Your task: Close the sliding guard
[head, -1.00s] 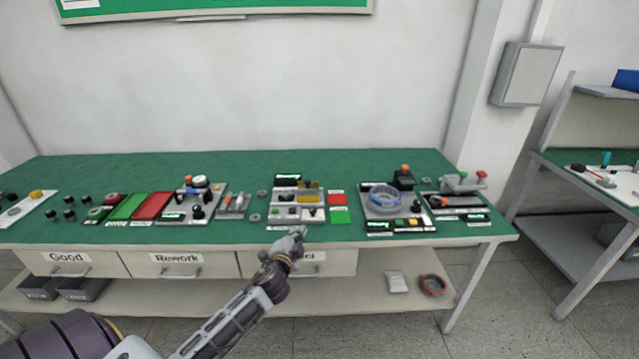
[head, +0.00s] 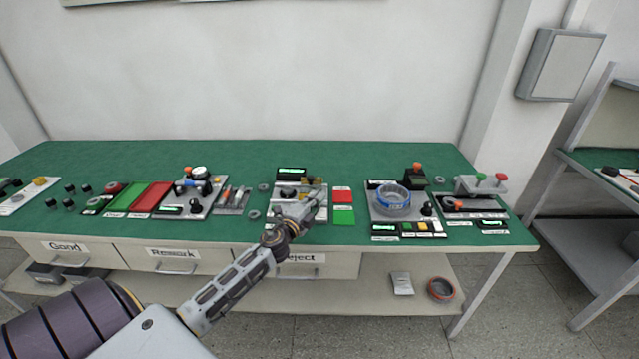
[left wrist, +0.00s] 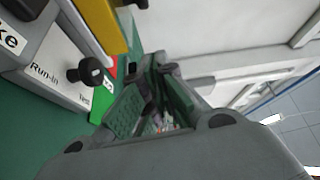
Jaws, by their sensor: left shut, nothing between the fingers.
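The run-in test station (head: 283,211) sits at the middle of the green bench, with a lit display at its back. In the left wrist view, a yellow bar (left wrist: 103,24), which looks like the sliding guard, rises at the top left above the grey housing (left wrist: 50,75) labelled "Run-in Test". A black knob (left wrist: 88,72) sticks out from the housing. My left gripper (head: 320,192) is shut and empty, over the station's right side, and largely hides the guard in the head view. The wrist view shows its fingers (left wrist: 160,75) right of the knob, apart from it. My right gripper is not in view.
Red (head: 342,196) and green (head: 344,215) pads lie right of the station. Further right is a fixture with a blue-ringed hub (head: 390,201); left is another fixture (head: 192,193) beside a red tray (head: 152,197). The back strip of the bench (head: 250,158) is clear.

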